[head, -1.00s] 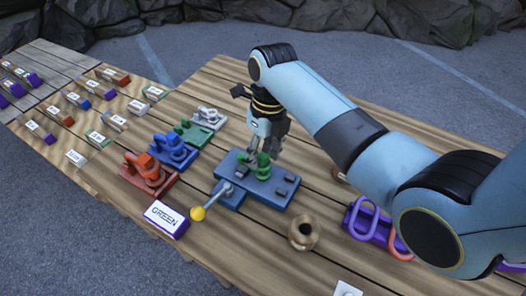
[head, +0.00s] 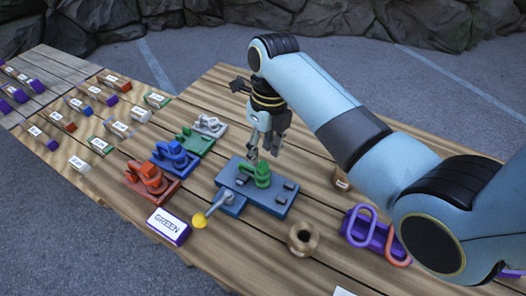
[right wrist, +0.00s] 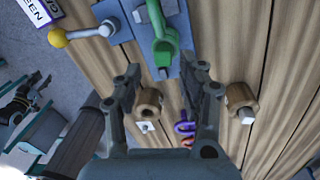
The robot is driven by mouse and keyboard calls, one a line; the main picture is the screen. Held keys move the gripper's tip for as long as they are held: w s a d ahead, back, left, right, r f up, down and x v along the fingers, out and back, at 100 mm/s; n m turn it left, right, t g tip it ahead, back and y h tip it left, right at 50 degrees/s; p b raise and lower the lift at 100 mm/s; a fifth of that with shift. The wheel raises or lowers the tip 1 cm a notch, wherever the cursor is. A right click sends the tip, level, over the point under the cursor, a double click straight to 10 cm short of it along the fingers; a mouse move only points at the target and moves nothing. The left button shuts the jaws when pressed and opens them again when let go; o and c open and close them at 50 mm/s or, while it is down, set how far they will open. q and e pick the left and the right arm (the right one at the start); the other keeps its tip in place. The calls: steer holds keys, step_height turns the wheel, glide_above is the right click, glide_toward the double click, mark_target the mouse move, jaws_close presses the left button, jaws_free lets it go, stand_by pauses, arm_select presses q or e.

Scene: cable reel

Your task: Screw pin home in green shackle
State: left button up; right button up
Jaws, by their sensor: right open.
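How far the pin is seated cannot be told. A white card reading GREEN (head: 167,224) lies on a purple block. My left gripper is not in view.
A lever with a yellow knob (head: 199,220) sticks out at the plate's front left. Red (head: 147,180), blue (head: 173,157) and grey (head: 209,125) shackle stands are left. Bare planks lie behind the plate.

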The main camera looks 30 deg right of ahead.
mark_target(263, 164)
steer(key=shift+f, duration=0.1)
stand_by(0.3)
steer(key=shift+s+a+f+b, duration=0.1)
steer(key=shift+f+b, duration=0.65)
steer(key=shift+f, duration=1.45)
jaws_close()
jaws_free()
